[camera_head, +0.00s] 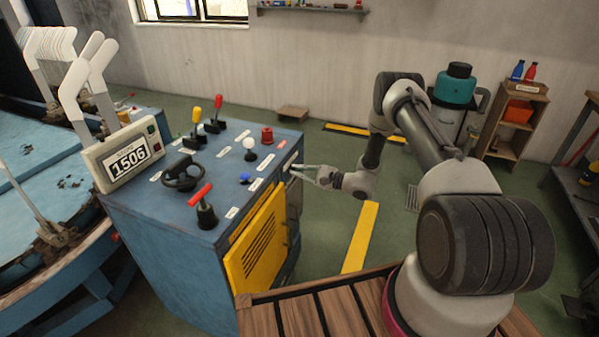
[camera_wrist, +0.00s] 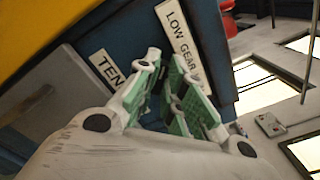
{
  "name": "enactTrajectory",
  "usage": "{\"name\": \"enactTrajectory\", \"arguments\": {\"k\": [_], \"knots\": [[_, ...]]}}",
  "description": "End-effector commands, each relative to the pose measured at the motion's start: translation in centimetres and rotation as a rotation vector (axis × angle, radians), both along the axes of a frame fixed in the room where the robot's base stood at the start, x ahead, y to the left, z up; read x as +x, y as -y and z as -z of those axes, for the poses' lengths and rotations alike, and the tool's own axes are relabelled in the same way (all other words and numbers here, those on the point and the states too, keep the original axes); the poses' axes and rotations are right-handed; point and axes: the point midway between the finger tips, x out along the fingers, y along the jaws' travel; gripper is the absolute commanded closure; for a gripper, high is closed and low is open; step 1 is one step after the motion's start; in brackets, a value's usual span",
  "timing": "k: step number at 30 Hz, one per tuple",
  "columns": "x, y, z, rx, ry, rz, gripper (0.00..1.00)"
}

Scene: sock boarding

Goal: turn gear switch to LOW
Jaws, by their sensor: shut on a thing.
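The blue control cabinet (camera_head: 160,240) stands left of my arm. On its side face is a white label (camera_wrist: 174,26) reading LOW GEAR and the start of another word, seen in the wrist view. My gripper (camera_head: 298,174) reaches the cabinet's right side near the top edge. In the wrist view my gripper (camera_wrist: 166,78), with green pads, is closed right beside this label. It is shut on the gear switch, which the fingers hide. Which way the switch points cannot be seen.
A second label (camera_wrist: 105,68) starting with TEN sits beside the fingers.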

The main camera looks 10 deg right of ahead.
Motion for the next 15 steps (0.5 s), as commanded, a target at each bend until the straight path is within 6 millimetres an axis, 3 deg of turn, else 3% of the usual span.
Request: {"name": "enactTrajectory", "arguments": {"k": [12,13,15], "knots": [[-0.07,0.07,0.11,-0.005,0.003,0.001,1.00],[-0.07,0.07,0.11,-0.005,0.003,0.001,0.84],[-0.06,0.07,0.10,-0.004,0.002,0.001,0.71]]}}
